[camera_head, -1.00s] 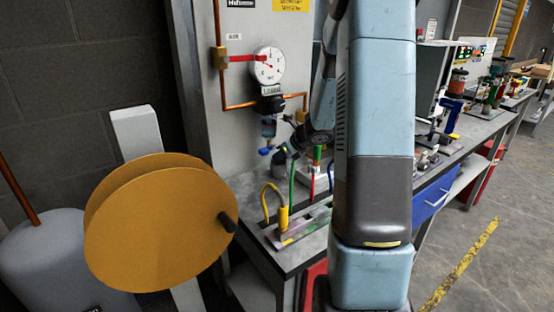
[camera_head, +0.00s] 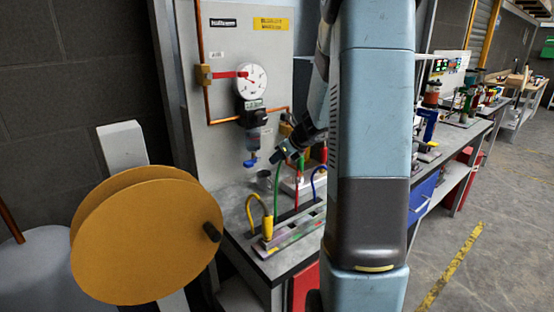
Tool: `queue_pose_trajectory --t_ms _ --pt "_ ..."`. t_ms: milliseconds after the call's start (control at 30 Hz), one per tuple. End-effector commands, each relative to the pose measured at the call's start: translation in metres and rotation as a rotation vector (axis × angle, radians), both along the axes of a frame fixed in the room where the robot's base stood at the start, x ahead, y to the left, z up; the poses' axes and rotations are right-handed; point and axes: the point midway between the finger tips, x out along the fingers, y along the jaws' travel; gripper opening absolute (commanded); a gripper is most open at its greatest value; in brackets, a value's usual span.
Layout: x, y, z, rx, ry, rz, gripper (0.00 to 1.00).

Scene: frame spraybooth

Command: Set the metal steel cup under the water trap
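The water trap (camera_head: 253,139) hangs below the round gauge on the grey panel, with a blue drain valve (camera_head: 250,162) at its bottom. A small grey metal cup (camera_head: 264,180) stands upright on the bench, below the trap and slightly to its right. My gripper (camera_head: 279,156) is just above and right of the cup, reaching in from the right. It looks apart from the cup. The fingers are small and dark here, so their opening is unclear. My arm hides part of the bench to the right.
A rack with yellow, green, red and blue hooked tubes (camera_head: 287,229) stands on the bench in front of the cup. A large orange reel (camera_head: 145,240) is at the front left. Copper pipe (camera_head: 204,100) runs along the panel (camera_head: 228,60). More benches with equipment lie at right.

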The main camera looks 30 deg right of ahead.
Motion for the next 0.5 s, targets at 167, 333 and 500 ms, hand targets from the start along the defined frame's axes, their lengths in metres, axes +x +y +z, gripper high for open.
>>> queue_pose_trajectory --t_ms 167,333,500 --pt "-0.011 0.022 0.019 -0.08 -0.034 0.123 0.26" --pt "-0.043 0.065 0.055 -0.266 -0.108 0.401 0.41" --pt "-0.086 0.105 0.085 -0.481 -0.189 0.713 0.41"
